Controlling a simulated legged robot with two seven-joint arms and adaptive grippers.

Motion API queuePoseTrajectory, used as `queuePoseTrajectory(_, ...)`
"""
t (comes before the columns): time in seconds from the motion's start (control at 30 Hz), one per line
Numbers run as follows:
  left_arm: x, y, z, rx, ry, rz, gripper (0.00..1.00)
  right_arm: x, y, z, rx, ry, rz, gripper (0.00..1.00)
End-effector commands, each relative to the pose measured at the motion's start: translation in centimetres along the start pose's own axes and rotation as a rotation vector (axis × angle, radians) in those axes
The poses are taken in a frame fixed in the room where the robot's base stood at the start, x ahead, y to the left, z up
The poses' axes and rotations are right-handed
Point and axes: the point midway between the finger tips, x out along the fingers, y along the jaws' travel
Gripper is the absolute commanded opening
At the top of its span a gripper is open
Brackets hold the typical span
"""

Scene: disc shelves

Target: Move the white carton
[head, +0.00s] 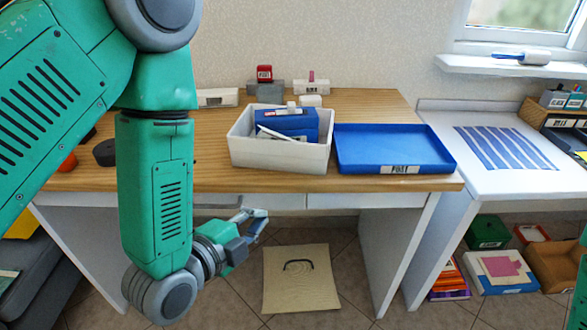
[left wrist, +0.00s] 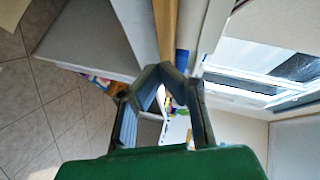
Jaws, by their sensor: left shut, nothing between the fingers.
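A white open-topped box (head: 279,157) stands on the wooden desk, holding a blue block (head: 287,121) and flat pieces. A small white block (head: 311,100) sits behind it. A pale square item (head: 302,298) with a dark curved mark is on the floor below the desk. I cannot tell which of these is the carton. My left gripper (head: 256,216) is shut and empty, in front of the desk and below its top, apart from all three. Its fingers (left wrist: 168,72) also show in the left wrist view. My right gripper is out of view.
A blue tray (head: 394,168) is on the desk, right of the white box. A black roll (head: 105,153) lies at the left. A white side table (head: 470,184) with a striped sheet stands at the right, with several boxes beneath. The desk's front edge is close to my left forearm.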

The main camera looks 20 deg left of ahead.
Motion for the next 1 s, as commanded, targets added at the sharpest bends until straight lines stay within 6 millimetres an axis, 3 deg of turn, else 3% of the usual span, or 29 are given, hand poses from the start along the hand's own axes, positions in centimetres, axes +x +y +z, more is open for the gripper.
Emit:
queuePoseTrajectory(0.03, 0.4, -0.9, -0.6, 0.083, 0.027, -0.074, 0.0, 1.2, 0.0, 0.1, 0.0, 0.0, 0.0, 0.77)
queuePoseTrajectory(0.2, 0.2, -4.1, -1.9, 0.262, 0.057, -0.237, 0.0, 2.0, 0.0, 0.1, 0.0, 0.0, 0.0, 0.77)
queuePoseTrajectory(0.37, 1.0, -5.0, -2.3, 0.295, 0.059, -0.266, 0.0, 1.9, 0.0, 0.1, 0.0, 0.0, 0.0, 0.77)
queuePoseTrajectory(0.83, 10.0, -7.2, -3.3, 0.292, 0.057, -0.263, 0.0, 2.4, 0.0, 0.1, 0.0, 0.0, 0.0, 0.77)
queuePoseTrajectory(1.0, 11.7, -8.1, -1.5, 0.292, 0.056, -0.262, 0.0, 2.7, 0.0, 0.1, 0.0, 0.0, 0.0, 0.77)
